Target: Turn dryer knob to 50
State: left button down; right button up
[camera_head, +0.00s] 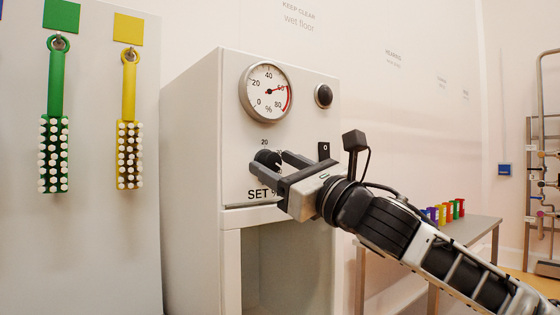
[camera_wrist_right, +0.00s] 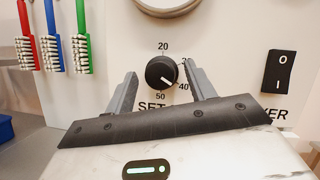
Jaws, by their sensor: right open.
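The black dryer knob (camera_head: 267,157) is on the front of the white dryer cabinet (camera_head: 192,180), above the "SET %" label. In the right wrist view the knob (camera_wrist_right: 160,72) has its white mark pointing to the lower right, close to the 40; the 50 is printed below the knob. My right gripper (camera_head: 271,163) is open in front of the panel. Its fingers stand on either side of the knob, with visible gaps in the right wrist view (camera_wrist_right: 162,75). I cannot tell how deep the fingertips reach. My left gripper is not in view.
A round gauge (camera_head: 267,92) above the knob reads about 60. A black rocker switch (camera_wrist_right: 278,72) and a round black button (camera_head: 323,96) are to the right. Green (camera_head: 55,120) and yellow (camera_head: 129,120) brushes hang at left. A table (camera_head: 481,228) with coloured items stands behind my right arm.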

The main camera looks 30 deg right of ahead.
jog(key=c, duration=1)
